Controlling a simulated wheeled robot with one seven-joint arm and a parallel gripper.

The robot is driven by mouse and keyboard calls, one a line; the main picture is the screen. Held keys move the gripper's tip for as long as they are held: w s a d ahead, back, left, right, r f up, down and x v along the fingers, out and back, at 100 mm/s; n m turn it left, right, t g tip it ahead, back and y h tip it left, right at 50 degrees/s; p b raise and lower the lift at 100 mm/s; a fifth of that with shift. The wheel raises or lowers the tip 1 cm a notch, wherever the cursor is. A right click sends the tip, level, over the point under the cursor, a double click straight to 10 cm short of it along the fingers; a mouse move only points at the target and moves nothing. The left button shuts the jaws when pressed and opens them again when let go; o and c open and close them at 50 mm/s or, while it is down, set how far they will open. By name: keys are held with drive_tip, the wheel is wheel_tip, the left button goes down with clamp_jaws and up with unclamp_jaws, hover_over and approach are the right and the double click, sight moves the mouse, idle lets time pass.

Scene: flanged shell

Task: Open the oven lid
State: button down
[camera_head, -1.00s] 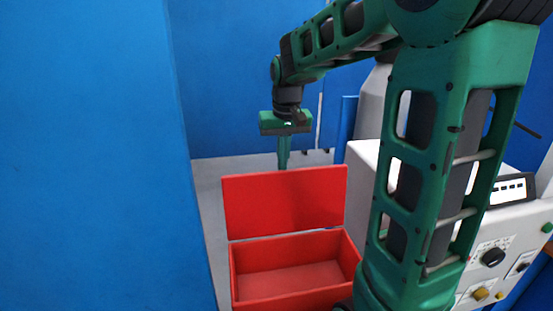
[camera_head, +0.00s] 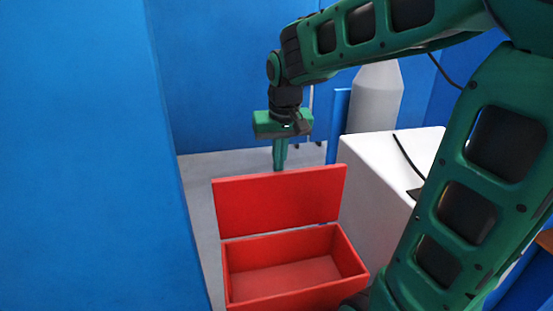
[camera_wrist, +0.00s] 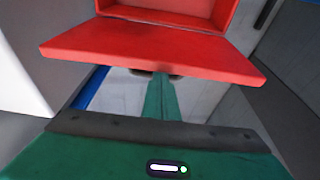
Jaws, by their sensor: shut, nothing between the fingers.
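The oven appears as a red open-topped box (camera_head: 232,289) low in the middle of the head view. Its red lid (camera_head: 279,203) stands raised at the back edge, tilted up and away from the opening. The box is empty inside. My gripper (camera_head: 280,169) points down just behind the lid's top edge, with its green fingers together and empty. The wrist view shows the lid (camera_wrist: 150,48) across the top with the box (camera_wrist: 190,10) beyond it. There my gripper (camera_wrist: 162,80) reaches toward the lid's edge; I cannot tell whether it touches.
A blue wall (camera_head: 75,150) stands close on the left. A white cabinet (camera_head: 385,185) is right of the box, with a grey cylinder (camera_head: 376,97) behind it. Grey floor (camera_head: 200,172) shows free behind and left of the box.

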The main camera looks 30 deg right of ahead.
idle(0.3)
drive_tip(key=w, duration=0.2)
drive_tip(key=w+d, duration=0.1)
drive_tip(key=w, duration=0.1)
drive_tip(key=shift+d, duration=0.15)
drive_tip(key=s+v, duration=0.1)
drive_tip(key=v, duration=0.9)
drive_tip(key=s+d+f+m+g, duration=0.1)
drive_tip(key=s+d+f, duration=0.3)
drive_tip(key=s+f, duration=0.3)
drive_tip(key=s, duration=0.3)
drive_tip(key=shift+s+d+f, duration=0.2)
drive_tip(key=shift+d+f, duration=0.1)
drive_tip(key=shift+d, duration=0.1)
drive_tip(key=c, duration=2.4)
unclamp_jaws()
drive_tip(key=shift+m+g+y, duration=0.5)
drive_tip(key=shift+m+g, duration=0.4)
drive_tip(key=s+f, duration=0.3)
drive_tip(key=s, duration=0.1)
drive_tip(key=s+f, duration=0.3)
drive_tip(key=s, duration=0.1)
drive_tip(key=s+d+f, duration=0.1)
drive_tip(key=s+f, duration=0.2)
drive_tip(key=s, duration=0.2)
drive_tip(key=shift+d, duration=0.1)
drive_tip(key=o, duration=0.6)
drive_tip(key=shift+s+f, duration=0.25)
drive_tip(key=shift+s, duration=0.15)
